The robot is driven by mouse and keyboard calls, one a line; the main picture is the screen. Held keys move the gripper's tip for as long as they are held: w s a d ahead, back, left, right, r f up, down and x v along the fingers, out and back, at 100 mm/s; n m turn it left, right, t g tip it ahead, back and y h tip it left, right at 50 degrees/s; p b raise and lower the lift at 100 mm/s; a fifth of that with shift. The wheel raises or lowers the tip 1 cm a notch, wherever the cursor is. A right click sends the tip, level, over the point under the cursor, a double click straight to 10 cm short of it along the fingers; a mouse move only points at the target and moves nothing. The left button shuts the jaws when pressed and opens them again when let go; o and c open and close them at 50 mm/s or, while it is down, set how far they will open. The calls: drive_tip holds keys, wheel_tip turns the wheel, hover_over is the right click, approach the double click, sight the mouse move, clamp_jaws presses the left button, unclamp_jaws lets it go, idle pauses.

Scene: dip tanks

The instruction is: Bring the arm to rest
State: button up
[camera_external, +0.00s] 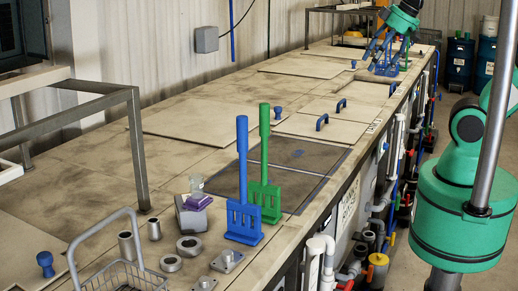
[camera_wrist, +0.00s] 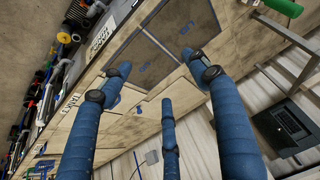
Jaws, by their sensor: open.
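My gripper (camera_external: 379,50) is at the far end of the long bench in the external view, pointing down and left from its teal wrist. In the wrist view, its three blue, dark-jointed fingers (camera_wrist: 156,76) are spread wide with nothing between them. The gripper is open and empty. Part of my teal arm (camera_external: 462,205) shows at the right.
The bench holds a blue slotted paddle (camera_external: 243,218), a green one (camera_external: 265,197), a wire basket (camera_external: 125,277) and metal rings (camera_external: 189,245). A metal frame (camera_external: 137,150) stands at left. Pipes line the bench's right side. Dark lids (camera_external: 285,185) lie mid-bench.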

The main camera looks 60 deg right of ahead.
drive_tip(key=shift+s+d+f, duration=0.35)
drive_tip(key=shift+s+f, duration=0.15)
drive_tip(key=shift+s, duration=0.3)
wheel_tip(320, 180, down, 19)
drive_tip(key=b, duration=1.9)
